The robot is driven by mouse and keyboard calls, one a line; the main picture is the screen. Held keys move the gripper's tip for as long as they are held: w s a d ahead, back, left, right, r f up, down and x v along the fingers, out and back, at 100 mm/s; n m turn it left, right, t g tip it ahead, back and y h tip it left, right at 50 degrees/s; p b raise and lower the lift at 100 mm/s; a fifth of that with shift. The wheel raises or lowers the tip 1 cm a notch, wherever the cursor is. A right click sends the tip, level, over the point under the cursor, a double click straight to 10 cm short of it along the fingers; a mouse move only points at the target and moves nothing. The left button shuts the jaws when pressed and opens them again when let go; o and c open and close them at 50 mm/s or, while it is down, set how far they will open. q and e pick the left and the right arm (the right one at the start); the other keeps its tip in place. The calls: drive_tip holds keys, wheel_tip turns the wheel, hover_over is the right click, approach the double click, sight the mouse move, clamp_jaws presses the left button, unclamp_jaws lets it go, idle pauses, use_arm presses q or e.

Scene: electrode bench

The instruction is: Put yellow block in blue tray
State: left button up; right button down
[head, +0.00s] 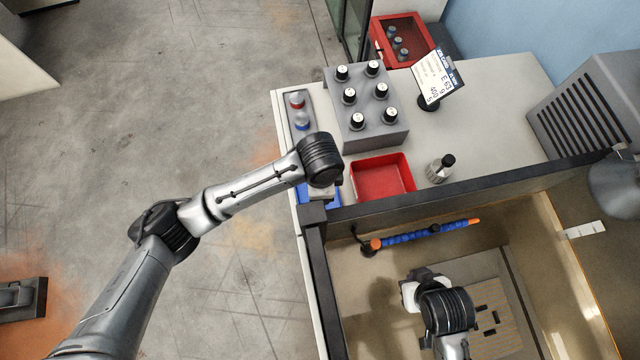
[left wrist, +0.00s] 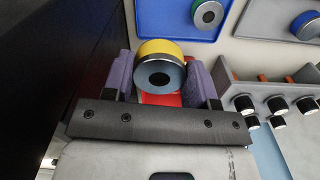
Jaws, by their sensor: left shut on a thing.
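My left gripper (left wrist: 161,84) is shut on the yellow block (left wrist: 158,47). The block is a round piece with a yellow band and a dark, ringed end, between the two purple fingers. The blue tray (left wrist: 160,20) lies beyond it in the left wrist view, with a green-banded round piece (left wrist: 207,13) in it. In the head view my left gripper (head: 322,188) is mostly under my wrist, above the bench's left edge. Part of the blue tray (head: 332,201) shows beside it; the yellow block is hidden there. My right gripper (head: 411,291) is inside the walled bay, fingers unclear.
A red tray (head: 382,178) lies right of my left gripper. A grey block with several black-capped pieces (head: 366,105) stands behind it. A dark bottle (head: 440,168) and a tilted label card (head: 437,75) are farther right. A dark wall (head: 460,195) edges the bay.

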use_arm(q)
wheel_tip(320, 180, down, 8)
drive_tip(key=shift+f, duration=2.7)
drive_tip(key=shift+f, duration=0.1)
drive_tip(key=shift+f, duration=0.1)
drive_tip(key=o, duration=1.2)
wheel_tip(320, 180, up, 11)
drive_tip(key=shift+f, duration=0.1)
drive_tip(key=shift+r, duration=0.8)
